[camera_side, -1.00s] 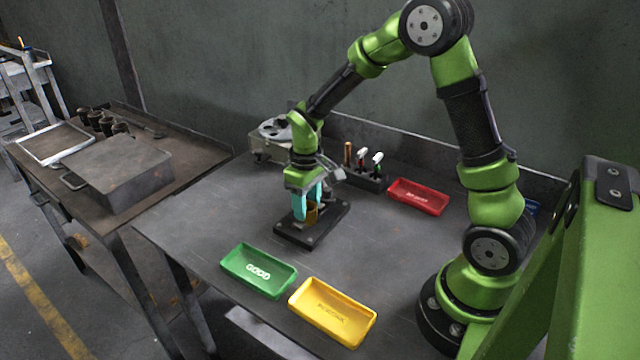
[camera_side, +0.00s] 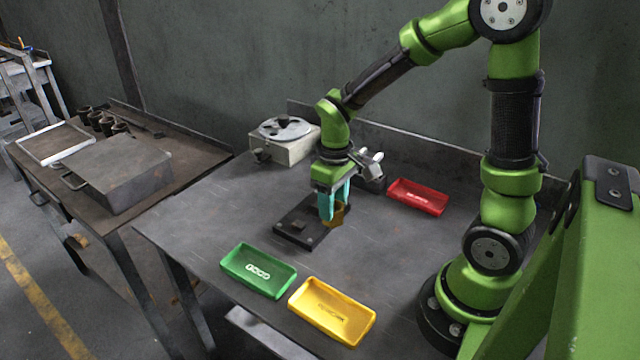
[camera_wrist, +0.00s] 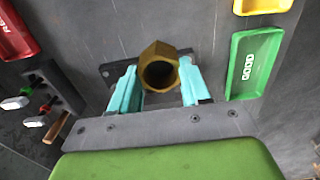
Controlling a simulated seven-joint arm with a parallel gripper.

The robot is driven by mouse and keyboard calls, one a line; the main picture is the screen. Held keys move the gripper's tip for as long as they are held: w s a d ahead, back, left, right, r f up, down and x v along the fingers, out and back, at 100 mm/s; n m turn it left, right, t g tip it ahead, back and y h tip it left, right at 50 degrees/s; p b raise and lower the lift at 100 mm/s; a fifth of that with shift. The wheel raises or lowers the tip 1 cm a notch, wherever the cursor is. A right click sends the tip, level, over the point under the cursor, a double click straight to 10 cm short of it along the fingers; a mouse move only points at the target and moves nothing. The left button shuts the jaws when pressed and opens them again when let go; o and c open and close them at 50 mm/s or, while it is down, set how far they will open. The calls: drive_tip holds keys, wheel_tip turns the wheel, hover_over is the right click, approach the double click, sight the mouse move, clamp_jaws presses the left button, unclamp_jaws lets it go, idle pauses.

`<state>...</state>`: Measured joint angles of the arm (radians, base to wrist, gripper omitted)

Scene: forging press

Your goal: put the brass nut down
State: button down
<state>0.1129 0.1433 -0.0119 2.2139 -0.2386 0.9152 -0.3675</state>
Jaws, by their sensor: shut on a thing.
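The brass nut (camera_wrist: 160,68) is a large hexagonal ring, held between the two cyan fingers of my gripper (camera_wrist: 154,88) in the wrist view. In the side view the nut (camera_side: 338,215) shows at the fingertips of my gripper (camera_side: 335,207), partly hidden by a finger. The nut appears above the right end of the black fixture plate (camera_side: 290,232); the exact gap beneath it cannot be told. The green GOOD tray (camera_side: 258,270), the yellow tray (camera_side: 332,312) and the red tray (camera_side: 418,196) all look empty.
A grey device with a round top (camera_side: 284,140) stands at the back of the table. A dark tool holder (camera_wrist: 62,88) with several handled tools stands behind my gripper. The table between the fixture and the yellow tray is clear. A side bench (camera_side: 118,172) stands at the left.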

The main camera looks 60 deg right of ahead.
drive_tip(key=s, duration=0.8)
drive_tip(key=s+d+m, duration=0.9)
drive_tip(key=d+m, duration=0.3)
drive_tip(key=d, duration=0.1)
hover_over(405, 193)
drive_tip(key=shift+s+a+f+m, duration=0.1)
drive_tip(key=shift+f+m, duration=0.05)
drive_tip(key=shift+f, duration=0.4)
drive_tip(key=shift+s+a+f+m, duration=0.1)
drive_tip(key=shift+f+m, duration=0.05)
drive_tip(key=shift+f, duration=0.35)
drive_tip(key=shift+w+d+f, duration=0.1)
drive_tip(key=shift+d+f, duration=0.05)
drive_tip(key=shift+f, duration=0.75)
drive_tip(key=shift+w+d+f, duration=0.1)
drive_tip(key=shift+f, duration=0.75)
drive_tip(key=shift+f, duration=0.1)
drive_tip(key=c, duration=0.5)
unclamp_jaws()
drive_tip(key=shift+f, duration=0.1)
